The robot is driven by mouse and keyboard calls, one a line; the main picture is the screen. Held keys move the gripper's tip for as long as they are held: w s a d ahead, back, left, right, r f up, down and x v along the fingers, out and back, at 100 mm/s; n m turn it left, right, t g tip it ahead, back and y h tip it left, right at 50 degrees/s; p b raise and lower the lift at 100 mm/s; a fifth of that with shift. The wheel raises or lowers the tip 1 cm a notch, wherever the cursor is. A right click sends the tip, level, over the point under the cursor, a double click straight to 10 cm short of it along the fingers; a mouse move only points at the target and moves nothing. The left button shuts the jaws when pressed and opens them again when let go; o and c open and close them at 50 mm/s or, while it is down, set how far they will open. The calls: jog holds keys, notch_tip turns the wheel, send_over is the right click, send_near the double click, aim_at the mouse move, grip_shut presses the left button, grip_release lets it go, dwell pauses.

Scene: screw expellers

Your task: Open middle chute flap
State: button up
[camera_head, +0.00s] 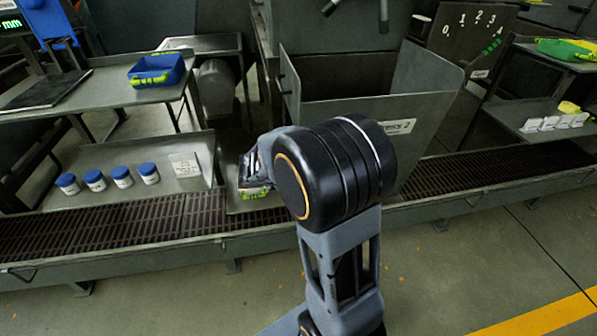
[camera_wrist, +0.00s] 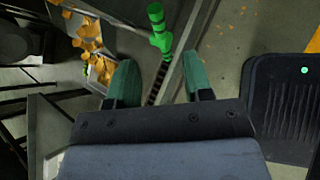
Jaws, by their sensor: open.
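My gripper (camera_wrist: 161,78) is open in the wrist view, its two dark green fingers apart. Nothing is visibly held between them. A bright green handle-like part (camera_wrist: 160,30) stands just beyond the fingertips, in line with the gap and apart from both fingers. It may belong to the chute flap, but I cannot tell. In the head view my gripper (camera_head: 252,180) reaches down left of the large metal bin (camera_head: 345,112), with a yellow-green part (camera_head: 254,193) showing at its end. My arm hides part of the bin's front. I cannot make out the flap plate itself.
Orange chunks (camera_wrist: 90,40) lie on metal at the wrist view's upper left. A blue tray (camera_head: 157,71) sits on the left table. Several blue-lidded jars (camera_head: 95,180) stand on the low shelf. Brown grating (camera_head: 130,220) runs along the front; the floor (camera_head: 455,255) before it is clear.

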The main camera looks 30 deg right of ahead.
jog(key=shift+p+v, duration=0.3)
jog(key=shift+v, duration=1.2)
